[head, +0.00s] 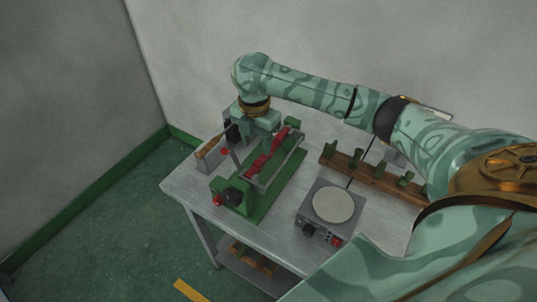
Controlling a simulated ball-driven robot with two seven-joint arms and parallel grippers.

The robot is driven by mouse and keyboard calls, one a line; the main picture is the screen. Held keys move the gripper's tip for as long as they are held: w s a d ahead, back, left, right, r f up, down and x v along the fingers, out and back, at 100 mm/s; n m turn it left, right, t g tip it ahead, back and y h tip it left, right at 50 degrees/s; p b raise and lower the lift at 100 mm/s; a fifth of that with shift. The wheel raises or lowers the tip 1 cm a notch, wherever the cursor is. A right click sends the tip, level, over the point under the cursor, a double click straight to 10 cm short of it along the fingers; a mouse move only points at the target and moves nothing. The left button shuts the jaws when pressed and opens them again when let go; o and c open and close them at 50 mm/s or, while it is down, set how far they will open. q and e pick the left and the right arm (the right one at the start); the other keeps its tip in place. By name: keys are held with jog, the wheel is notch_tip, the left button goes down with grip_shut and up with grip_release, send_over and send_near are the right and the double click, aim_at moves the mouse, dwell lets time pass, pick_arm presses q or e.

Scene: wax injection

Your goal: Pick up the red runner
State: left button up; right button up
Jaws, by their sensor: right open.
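The red runner (256,166) lies along the trough of a green machine (266,203) on the table. It is long and narrow, and part of it is hidden behind my gripper. My left gripper is not in view.
The metal table (185,187) also holds a grey device with a round pale plate (333,205), a wooden rack with green pieces (374,177), and a small box with a wooden-handled tool (209,148) at left.

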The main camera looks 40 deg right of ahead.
aim_at(259, 160)
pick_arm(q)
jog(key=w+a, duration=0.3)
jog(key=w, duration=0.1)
pick_arm(e)
jog(key=f, duration=0.1)
jog(key=f+b, duration=0.1)
jog(key=f, duration=0.1)
jog(key=shift+s+f, duration=0.2)
jog(key=shift+s, duration=0.15)
notch_tip(259, 160, down, 3)
jog(key=shift+f+b, duration=0.1)
jog(key=shift+b, duration=0.9)
jog(key=shift+w+f, duration=0.1)
jog(key=shift+f, duration=0.25)
jog(key=shift+d+r, duration=0.15)
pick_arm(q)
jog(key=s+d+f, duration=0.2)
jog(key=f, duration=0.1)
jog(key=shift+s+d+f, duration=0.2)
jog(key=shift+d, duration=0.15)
pick_arm(e)
grip_shut()
